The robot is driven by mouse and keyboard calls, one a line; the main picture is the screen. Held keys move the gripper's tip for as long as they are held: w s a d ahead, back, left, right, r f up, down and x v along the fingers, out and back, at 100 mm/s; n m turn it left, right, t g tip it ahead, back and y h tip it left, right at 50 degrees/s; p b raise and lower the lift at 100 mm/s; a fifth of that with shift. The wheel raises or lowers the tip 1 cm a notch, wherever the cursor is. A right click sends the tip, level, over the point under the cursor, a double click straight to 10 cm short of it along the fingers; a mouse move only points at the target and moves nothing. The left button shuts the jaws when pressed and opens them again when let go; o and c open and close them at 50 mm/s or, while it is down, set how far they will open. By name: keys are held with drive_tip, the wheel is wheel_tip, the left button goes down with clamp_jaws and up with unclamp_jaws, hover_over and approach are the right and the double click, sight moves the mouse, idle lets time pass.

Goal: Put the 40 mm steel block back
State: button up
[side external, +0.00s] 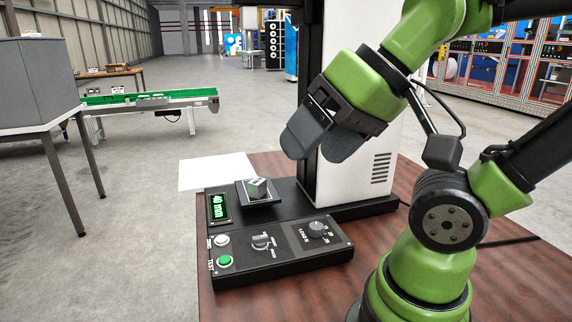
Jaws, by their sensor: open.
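A small grey block (257,187) sits turned at an angle on a small dark square plate (246,201) of the black bench machine. It looks like the steel block, but its markings are too small to read. My gripper (326,143) is open and empty, above and to the right of the block and clear of it. Its two dark fingers are spread apart in front of the machine's pale column. A green display (219,207) left of the plate reads "40 mm".
The machine's front panel (290,262) carries a white button (222,240), a green button (225,261) and two knobs. The tall column (358,190) rises behind my gripper. A white sheet (215,172) lies at the left. Bare wooden tabletop (265,308) shows in front.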

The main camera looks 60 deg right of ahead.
drive_tip(key=n+g+h, duration=0.2)
drive_tip(key=n+g, duration=0.1)
drive_tip(key=n, duration=0.1)
hover_over(258, 181)
drive_tip(key=s, duration=0.3)
drive_tip(key=f, duration=1.6)
drive_tip(key=shift+w+d+f, duration=0.1)
drive_tip(key=shift+w+d, duration=0.05)
drive_tip(key=shift+w, duration=0.05)
drive_tip(key=shift+w+x, duration=0.15)
drive_tip(key=shift+x, duration=1.4)
drive_tip(key=shift+w+x, duration=0.2)
drive_tip(key=shift+x, duration=1.35)
drive_tip(key=c, duration=1.2)
drive_tip(key=shift+r, duration=0.3)
drive_tip(key=shift+c, duration=0.7)
